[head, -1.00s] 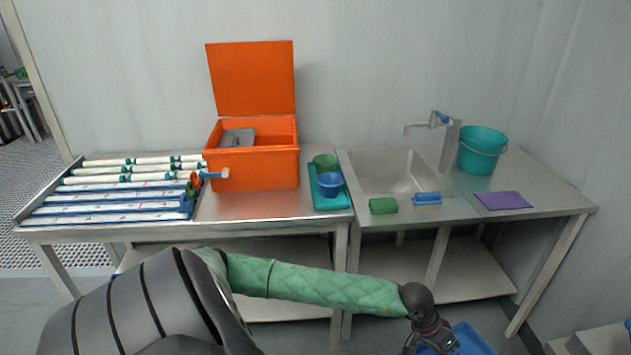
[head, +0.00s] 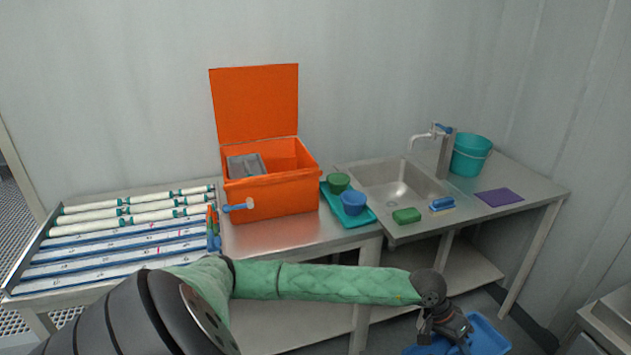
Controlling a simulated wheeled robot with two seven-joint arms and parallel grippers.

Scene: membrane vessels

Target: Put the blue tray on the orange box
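The blue tray (head: 488,338) is at the bottom edge of the head view, low in front of the sink table, and is partly cut off. My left gripper (head: 448,337) is over its left part and appears shut on it; the fingertips are hard to make out. The orange box (head: 272,196) stands on the metal table, up and to the left of the gripper. Its lid (head: 255,103) stands open and upright, and a grey object (head: 246,165) is inside. My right gripper is out of view.
A teal tray (head: 364,218) with a green bowl (head: 338,182) and a blue bowl (head: 353,203) sits right of the box. White tubes (head: 150,216) lie on a rack at left.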

